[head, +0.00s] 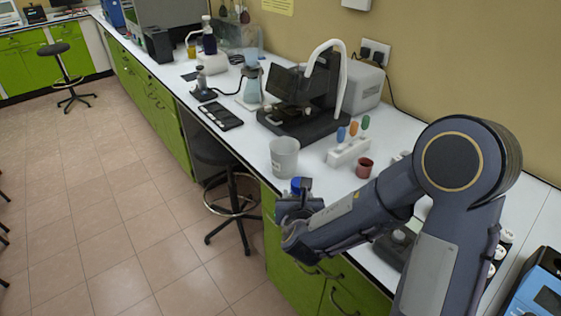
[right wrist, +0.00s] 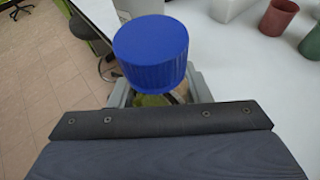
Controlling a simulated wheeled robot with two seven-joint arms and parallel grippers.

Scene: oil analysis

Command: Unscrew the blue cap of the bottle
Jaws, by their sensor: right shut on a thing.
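The blue cap (right wrist: 150,50) sits upright in the right wrist view, above and between the fingers of my right gripper (right wrist: 158,98). The cap (head: 297,184) also shows in the head view, just above my right gripper (head: 296,205). The gripper is shut on the bottle below the cap. The bottle is almost fully hidden; a small yellow-green patch shows under the cap, and I cannot tell if it is the bottle. The cap and gripper appear near the bench's front edge. My left gripper is not in view.
A white beaker (head: 284,157) stands on the bench (head: 236,118) behind the gripper. A white rack (head: 348,152) and a dark red cup (head: 364,168) stand to its right. A microscope-like device (head: 310,95) is farther back. Open floor (head: 130,220) lies left of the bench.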

